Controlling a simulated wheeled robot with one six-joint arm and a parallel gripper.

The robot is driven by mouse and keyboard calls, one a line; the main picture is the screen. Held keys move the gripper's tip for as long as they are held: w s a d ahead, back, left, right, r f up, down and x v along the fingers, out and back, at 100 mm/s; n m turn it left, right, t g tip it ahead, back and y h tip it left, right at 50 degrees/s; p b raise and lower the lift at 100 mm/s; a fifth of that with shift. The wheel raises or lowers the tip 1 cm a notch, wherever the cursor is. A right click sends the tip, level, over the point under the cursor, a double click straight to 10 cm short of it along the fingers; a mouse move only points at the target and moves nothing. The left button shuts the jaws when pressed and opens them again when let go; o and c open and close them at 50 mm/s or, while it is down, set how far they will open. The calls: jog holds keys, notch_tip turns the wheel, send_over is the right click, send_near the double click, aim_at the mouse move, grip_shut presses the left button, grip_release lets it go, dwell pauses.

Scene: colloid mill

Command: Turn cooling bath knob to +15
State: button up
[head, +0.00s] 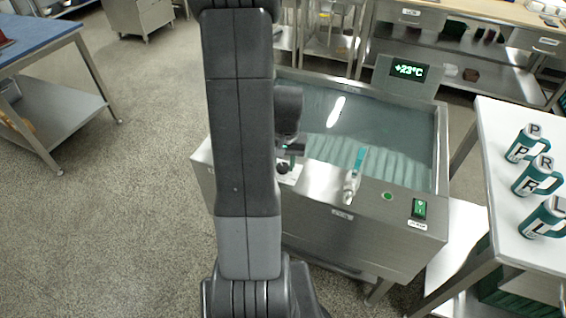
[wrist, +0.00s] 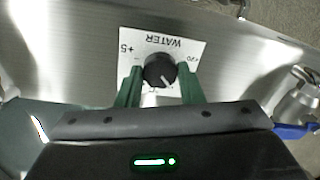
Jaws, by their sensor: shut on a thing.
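The cooling bath (head: 420,232) is a steel tank of bluish water with a front control panel. Its black knob (wrist: 160,70) sits on a white dial card (wrist: 190,47) marked WATER, +5 and +20, upside down in the wrist view. A pale pointer line on the knob slants to the lower right there. My gripper (wrist: 161,76) has its green fingers on both sides of the knob, shut on it. In the head view the knob (head: 283,168) shows under my wrist, and my arm hides the panel's left part. The bath's display (head: 409,70) reads +23°C.
A valve tap with a blue lever (head: 352,185) stands right of the knob on the panel. A green button (head: 387,196) and a lit green switch (head: 419,208) are farther right. Lettered mugs (head: 527,143) stand on a white table at the right. Open floor lies left.

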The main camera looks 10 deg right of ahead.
aim_at(286, 167)
jog(key=shift+m, duration=1.2)
jog(key=o, duration=1)
jog(key=shift+r, duration=0.1)
notch_tip(286, 167, up, 14)
jog(key=p, duration=0.1)
jog(key=shift+s+d, duration=0.2)
jog(key=shift+d, duration=0.1)
jog(key=shift+f, duration=0.25)
jog(key=f, duration=0.9)
jog(key=f+b, duration=0.1)
jog(key=f, duration=0.3)
jog(key=shift+w+a+f, duration=0.15)
jog(key=shift+a+f, duration=0.15)
jog(key=shift+f, duration=0.05)
